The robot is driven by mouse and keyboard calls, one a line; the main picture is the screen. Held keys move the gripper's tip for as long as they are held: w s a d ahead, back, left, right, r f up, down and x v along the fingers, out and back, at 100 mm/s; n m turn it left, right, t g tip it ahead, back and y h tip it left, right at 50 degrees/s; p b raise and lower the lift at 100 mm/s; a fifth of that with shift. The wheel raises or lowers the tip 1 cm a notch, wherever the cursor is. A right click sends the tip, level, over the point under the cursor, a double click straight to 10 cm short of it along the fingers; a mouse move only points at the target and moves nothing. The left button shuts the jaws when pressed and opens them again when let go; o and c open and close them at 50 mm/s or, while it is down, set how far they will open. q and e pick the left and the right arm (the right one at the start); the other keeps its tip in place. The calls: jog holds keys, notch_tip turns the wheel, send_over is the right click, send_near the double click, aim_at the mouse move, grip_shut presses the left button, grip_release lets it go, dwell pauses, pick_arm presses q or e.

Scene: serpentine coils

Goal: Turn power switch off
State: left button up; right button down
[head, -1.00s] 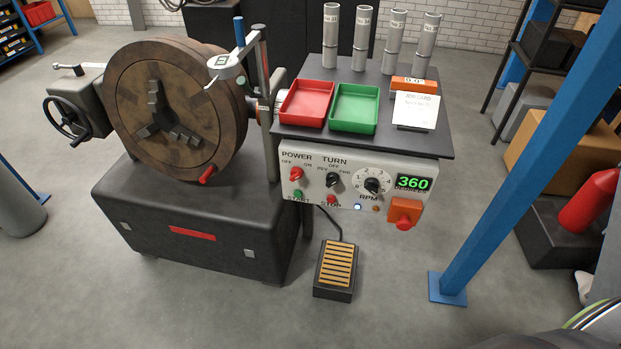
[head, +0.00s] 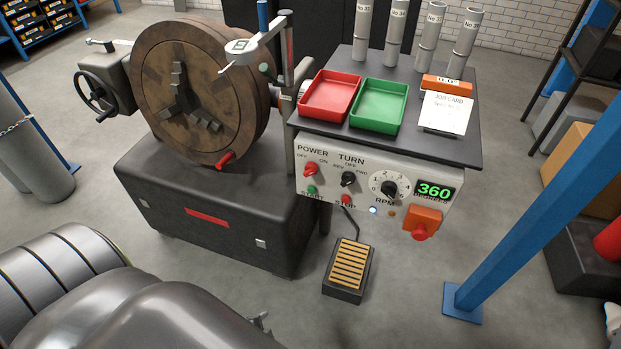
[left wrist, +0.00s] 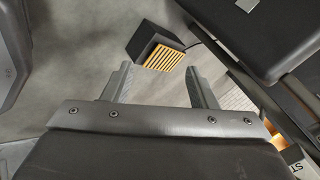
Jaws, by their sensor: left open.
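The red power switch knob (head: 311,170) sits at the upper left of the control panel (head: 330,205), under the word POWER with OFF at left and ON at right. I cannot tell exactly which mark it points to. In the head view my left arm comes in at lower left, and the tip of my left gripper (head: 262,326) just shows past it, low and well short of the panel. In the left wrist view the left gripper (left wrist: 158,85) has its two fingers apart with nothing between them. My right gripper is not in view.
A lathe-like machine with a round chuck (head: 190,100) stands left of the panel. A red tray (head: 330,119) and a green tray (head: 376,125) lie above it. A foot pedal (head: 348,270) is on the floor, also in the left wrist view (left wrist: 150,45). A blue post (head: 545,195) stands at right.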

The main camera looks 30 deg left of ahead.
pick_arm(q)
jog(key=w+r+m+t+b, duration=0.1)
jog(key=w+r+m+t, duration=0.6)
jog(key=r, duration=0.6)
jog(key=m+t+y+b, duration=0.1)
jog(key=m+t+y, duration=0.15)
jog(key=m, duration=0.55)
send_near(307, 173)
jog(key=shift+t, duration=0.35)
jog(key=x, duration=0.9)
jog(key=shift+f, duration=0.35)
jog(key=shift+s, duration=0.1)
jog(key=shift+c, duration=0.3)
jog(key=c, duration=0.9)
